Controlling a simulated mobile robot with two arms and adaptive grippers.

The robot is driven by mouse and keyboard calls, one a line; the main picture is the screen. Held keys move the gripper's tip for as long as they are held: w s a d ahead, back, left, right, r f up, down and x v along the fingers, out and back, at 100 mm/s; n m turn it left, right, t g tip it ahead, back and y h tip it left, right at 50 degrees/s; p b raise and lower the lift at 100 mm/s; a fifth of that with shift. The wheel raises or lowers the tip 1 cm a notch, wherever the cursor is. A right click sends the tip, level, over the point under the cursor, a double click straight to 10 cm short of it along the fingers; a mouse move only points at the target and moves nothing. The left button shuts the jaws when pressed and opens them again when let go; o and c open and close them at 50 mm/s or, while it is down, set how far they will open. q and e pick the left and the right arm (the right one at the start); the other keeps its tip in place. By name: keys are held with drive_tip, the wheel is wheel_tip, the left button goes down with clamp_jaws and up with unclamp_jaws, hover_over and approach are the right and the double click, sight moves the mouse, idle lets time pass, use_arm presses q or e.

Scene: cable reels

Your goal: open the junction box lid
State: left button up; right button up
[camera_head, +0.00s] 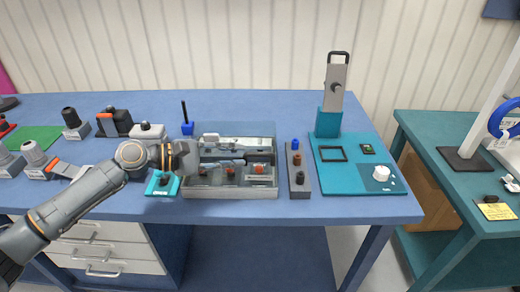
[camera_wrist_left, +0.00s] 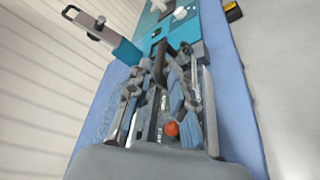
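The junction box (camera_head: 230,193) is a grey open-looking tray on the blue table in the head view, with dark and orange-red parts inside. A clear bluish panel (camera_head: 240,128), which looks like its lid, shows at its back edge; its exact angle is hard to tell. My left gripper (camera_head: 188,156) is at the box's left side in the head view, pointing right. In the left wrist view its fingers (camera_wrist_left: 165,112) look spread apart over the box, with an orange-red knob (camera_wrist_left: 171,128) between them. No hold on the lid is visible. My right gripper is out of view.
A grey strip with coloured knobs (camera_head: 298,182) stands just right of the box. Beyond it is a teal board (camera_head: 350,184) with an upright handled post (camera_head: 336,85). A small teal fixture (camera_head: 162,188) sits below my left wrist. Several small devices crowd the table's left side.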

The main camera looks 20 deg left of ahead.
sight(254, 154)
use_arm(q)
drive_tip(key=p+x, duration=0.1)
drive_tip(key=x, duration=0.5)
drive_tip(key=shift+d, duration=0.1)
drive_tip(key=shift+w+d+f+p, duration=0.15)
drive_tip(key=shift+w+d+p, duration=0.15)
drive_tip(key=shift+d, duration=0.1)
clamp_jaws()
